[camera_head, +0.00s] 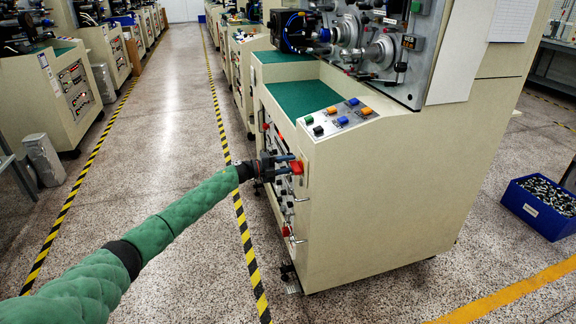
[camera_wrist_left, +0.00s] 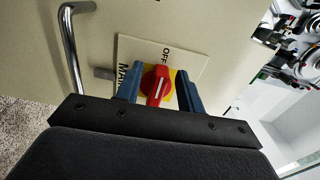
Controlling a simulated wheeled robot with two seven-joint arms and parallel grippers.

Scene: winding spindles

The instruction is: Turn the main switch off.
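The main switch is a red rotary knob with a white line on a yellow plate. In the head view the red switch (camera_head: 297,167) is on the front face of the nearest machine, near its right edge. In the left wrist view the knob (camera_wrist_left: 157,86) sits between the two blue fingers of my left gripper (camera_wrist_left: 160,90). The fingers are on either side of the knob, with a visible gap on the right; they look open around it. The label (camera_wrist_left: 188,62) behind it reads "OFF" and part of "MAIN". My left gripper also shows in the head view (camera_head: 284,166). My right gripper is not in view.
A metal handle (camera_wrist_left: 70,45) stands out from the panel left of the switch. Push buttons (camera_head: 341,118) line the machine's sloped top edge. A blue crate (camera_head: 532,215) of small parts sits on the floor at right. The aisle (camera_head: 160,120) at left is clear.

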